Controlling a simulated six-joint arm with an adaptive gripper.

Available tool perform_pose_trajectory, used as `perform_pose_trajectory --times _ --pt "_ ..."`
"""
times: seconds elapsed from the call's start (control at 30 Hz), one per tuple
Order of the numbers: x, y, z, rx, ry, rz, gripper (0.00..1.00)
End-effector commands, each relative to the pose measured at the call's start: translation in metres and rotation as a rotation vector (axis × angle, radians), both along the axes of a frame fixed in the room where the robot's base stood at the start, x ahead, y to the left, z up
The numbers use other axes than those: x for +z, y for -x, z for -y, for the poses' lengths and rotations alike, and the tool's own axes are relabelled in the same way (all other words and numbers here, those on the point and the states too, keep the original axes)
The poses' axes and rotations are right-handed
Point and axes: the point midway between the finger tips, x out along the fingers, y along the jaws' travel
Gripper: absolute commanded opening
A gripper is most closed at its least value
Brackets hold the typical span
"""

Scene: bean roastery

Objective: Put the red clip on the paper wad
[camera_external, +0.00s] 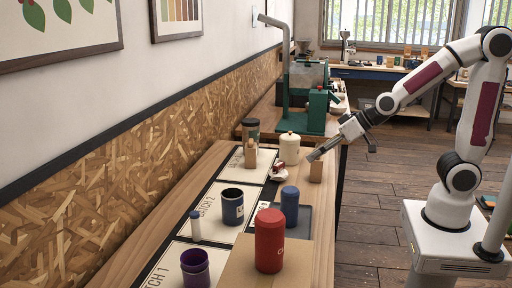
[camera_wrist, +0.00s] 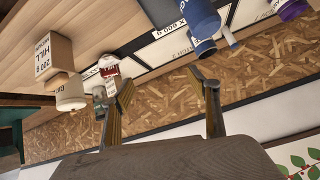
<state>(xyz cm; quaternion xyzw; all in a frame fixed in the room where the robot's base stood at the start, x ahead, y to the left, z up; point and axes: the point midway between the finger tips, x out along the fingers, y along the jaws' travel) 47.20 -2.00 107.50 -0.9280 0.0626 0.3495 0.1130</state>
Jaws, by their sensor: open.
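The small red clip (camera_external: 278,167) appears to rest on the white paper wad (camera_external: 280,177), in the middle of the table beside the cream canister. The wrist view also shows the red clip (camera_wrist: 109,70) against the white wad (camera_wrist: 106,60); the exact contact is too small to make out. My gripper (camera_external: 313,156) is open and empty, above the table's right side, to the right of the clip and wad and apart from them. In the wrist view my gripper's (camera_wrist: 160,82) two fingers are spread wide, with the left fingertip appearing near the wad in the picture.
A cream canister (camera_external: 289,148) and a kraft bag (camera_external: 316,169) stand close to my gripper. Another kraft bag (camera_external: 250,155), a dark mug (camera_external: 232,207), a blue bottle (camera_external: 290,206) and a red canister (camera_external: 269,241) stand around. A green machine (camera_external: 308,95) is behind.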

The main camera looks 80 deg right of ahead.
Motion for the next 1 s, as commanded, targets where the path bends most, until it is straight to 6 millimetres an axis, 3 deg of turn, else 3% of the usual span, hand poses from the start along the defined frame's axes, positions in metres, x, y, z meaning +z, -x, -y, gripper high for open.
perform_pose_trajectory --times 0.2,0.43,0.8,1.0 --pt "0.019 0.043 -0.022 0.093 -0.003 -0.063 0.60" --pt "0.031 0.095 -0.034 0.168 0.019 -0.145 0.60" --pt "0.039 0.187 -0.030 0.226 0.090 -0.287 0.60" --pt "0.039 0.220 -0.022 0.227 0.122 -0.341 0.60"
